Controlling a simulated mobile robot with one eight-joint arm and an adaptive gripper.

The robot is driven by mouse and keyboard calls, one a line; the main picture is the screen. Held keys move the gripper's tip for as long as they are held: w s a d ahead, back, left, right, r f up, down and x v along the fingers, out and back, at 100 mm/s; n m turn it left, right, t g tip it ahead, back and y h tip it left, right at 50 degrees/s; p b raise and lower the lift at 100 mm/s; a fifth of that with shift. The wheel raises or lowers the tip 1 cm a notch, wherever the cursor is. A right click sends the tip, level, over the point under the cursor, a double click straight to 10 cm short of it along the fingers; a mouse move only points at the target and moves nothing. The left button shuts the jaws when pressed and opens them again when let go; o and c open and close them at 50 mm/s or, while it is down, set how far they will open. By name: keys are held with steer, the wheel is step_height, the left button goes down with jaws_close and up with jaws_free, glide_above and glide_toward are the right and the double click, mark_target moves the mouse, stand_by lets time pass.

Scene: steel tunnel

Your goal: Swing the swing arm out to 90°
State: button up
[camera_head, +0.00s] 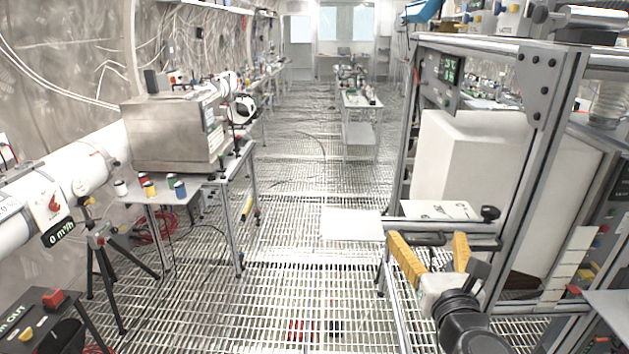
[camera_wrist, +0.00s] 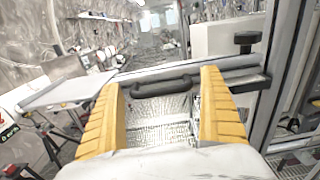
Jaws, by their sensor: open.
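The swing arm (camera_head: 478,243) is a grey metal bar reaching left from the aluminium frame on the right. A flat white plate (camera_head: 351,224) is at its left end. A black handle (camera_head: 425,239) sits on the bar's near side, and a black knob (camera_head: 490,213) stands near its frame end. My gripper (camera_head: 427,243) has yellow ribbed fingers, spread wide, and is at the handle. In the wrist view, the handle (camera_wrist: 162,87) shows across the gap between the open fingertips (camera_wrist: 160,82). I cannot tell whether the fingers touch it.
The aluminium frame post (camera_head: 548,170) and a large white box (camera_head: 470,150) stand close on the right. A bench with a steel box (camera_head: 172,135) is at the left. The grated floor (camera_head: 300,225) between them is open.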

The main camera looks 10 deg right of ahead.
mark_target(426, 242)
steer(key=shift+r, duration=4.65)
steer(key=m, duration=0.2)
steer(key=d+m+h, duration=0.1)
steer(key=m, duration=0.2)
steer(key=shift+s+g, duration=0.2)
steer(key=shift+g, duration=0.1)
steer(key=s+a+f+m+g, duration=0.1)
steer(key=s+f+m+g, duration=0.3)
steer(key=m, duration=0.6)
steer(key=w+a+f+m+g, duration=0.1)
steer(key=f+m+g, duration=0.1)
steer(key=f+m, duration=0.55)
steer(key=s+a+f+m+g+y, duration=0.2)
steer(key=s+a+f+m+y, duration=0.15)
steer(key=a+m, duration=0.2)
steer(key=s+a+f+m+g+y, duration=0.25)
steer(key=a+f+m, duration=0.2)
steer(key=a, duration=0.25)
step_height(426, 242, down, 9)
steer(key=d+b, duration=0.1)
steer(key=b, duration=0.8)
steer(key=shift+t+b, duration=0.35)
steer(key=shift+r+m, duration=0.1)
steer(key=shift+m, duration=0.15)
